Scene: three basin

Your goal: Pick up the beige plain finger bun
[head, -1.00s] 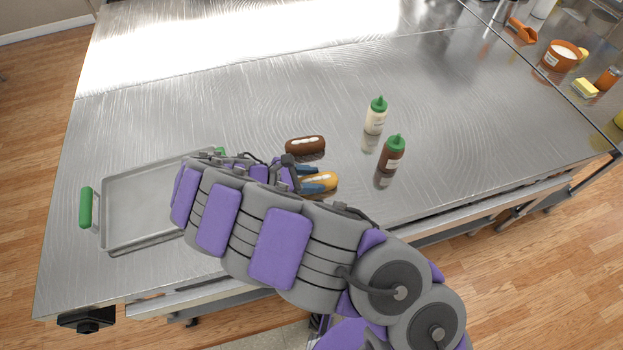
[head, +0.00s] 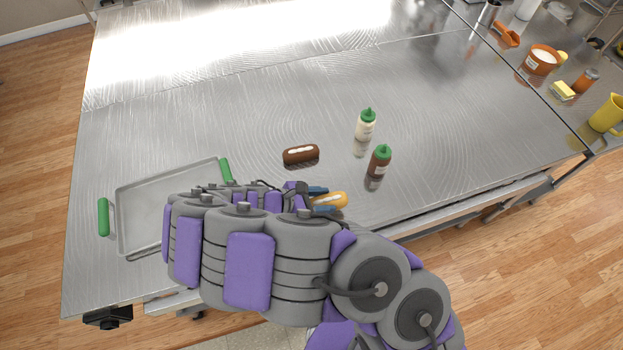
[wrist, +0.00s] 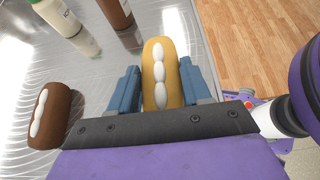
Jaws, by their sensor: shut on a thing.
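The beige finger bun (head: 334,200) has a row of white icing and shows just past the end of my arm in the head view. In the wrist view the bun (wrist: 161,72) stands lengthwise between the two blue fingers of my gripper (wrist: 161,88). The fingers press on both its sides, and its far end sticks out beyond them. My gripper (head: 320,199) is partly hidden by my arm in the head view. I cannot tell whether the bun is clear of the table.
A brown bun with white icing (head: 301,154) lies beside my gripper, also at left in the wrist view (wrist: 48,116). A white bottle (head: 365,126) and a brown bottle (head: 379,161) stand behind. A grey tray (head: 140,192) with green handles lies left, partly behind my arm. The table's middle is clear.

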